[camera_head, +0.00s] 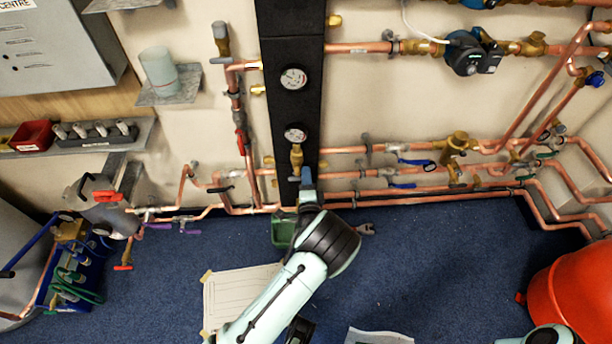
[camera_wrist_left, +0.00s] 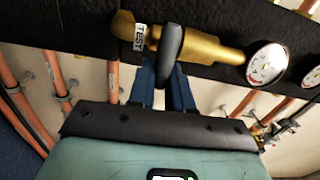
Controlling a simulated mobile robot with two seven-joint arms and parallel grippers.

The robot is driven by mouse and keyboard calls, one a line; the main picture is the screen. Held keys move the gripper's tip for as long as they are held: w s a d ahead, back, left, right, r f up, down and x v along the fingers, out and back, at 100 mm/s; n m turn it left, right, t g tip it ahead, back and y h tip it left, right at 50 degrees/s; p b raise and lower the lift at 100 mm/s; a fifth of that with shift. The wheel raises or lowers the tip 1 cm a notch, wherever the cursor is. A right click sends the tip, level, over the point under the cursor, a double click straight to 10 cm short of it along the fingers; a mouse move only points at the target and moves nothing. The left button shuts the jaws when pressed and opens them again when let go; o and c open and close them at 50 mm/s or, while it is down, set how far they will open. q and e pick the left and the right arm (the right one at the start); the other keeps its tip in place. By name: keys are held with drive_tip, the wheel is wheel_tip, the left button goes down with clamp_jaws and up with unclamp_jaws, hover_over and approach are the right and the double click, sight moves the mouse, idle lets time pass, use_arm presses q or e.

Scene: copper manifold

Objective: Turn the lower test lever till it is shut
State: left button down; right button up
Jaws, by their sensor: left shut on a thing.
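The lower test valve (camera_head: 296,156) is a brass body on the black vertical board, below the lower gauge. In the left wrist view the brass body (camera_wrist_left: 213,50) carries a white TEST label. Its dark grey lever (camera_wrist_left: 171,45) stands crosswise to the brass body in that view. My left gripper (camera_head: 306,180) is at the valve's lower end in the head view. Its blue fingers (camera_wrist_left: 163,88) are on either side of the lever's end and shut on it. The fingers hide part of the lever in the head view. My right gripper is out of view.
Round gauges (camera_head: 295,134) sit on the board (camera_head: 290,50) just above. Copper pipes (camera_head: 350,200) run close on both sides, with blue-handled valves (camera_head: 403,186) to the right. A green container (camera_head: 283,230) stands on the blue floor below. A red bin (camera_head: 575,290) is at the lower right.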

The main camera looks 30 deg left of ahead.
use_arm(q)
drive_tip(key=shift+f+m, duration=0.25)
drive_tip(key=shift+m, duration=0.35)
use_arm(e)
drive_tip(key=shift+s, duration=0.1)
use_arm(q)
drive_tip(key=c, duration=1.1)
unclamp_jaws()
drive_tip(key=shift+r, duration=0.1)
drive_tip(key=p+v, duration=0.1)
drive_tip(key=v, duration=1.2)
drive_tip(key=shift+s, duration=0.25)
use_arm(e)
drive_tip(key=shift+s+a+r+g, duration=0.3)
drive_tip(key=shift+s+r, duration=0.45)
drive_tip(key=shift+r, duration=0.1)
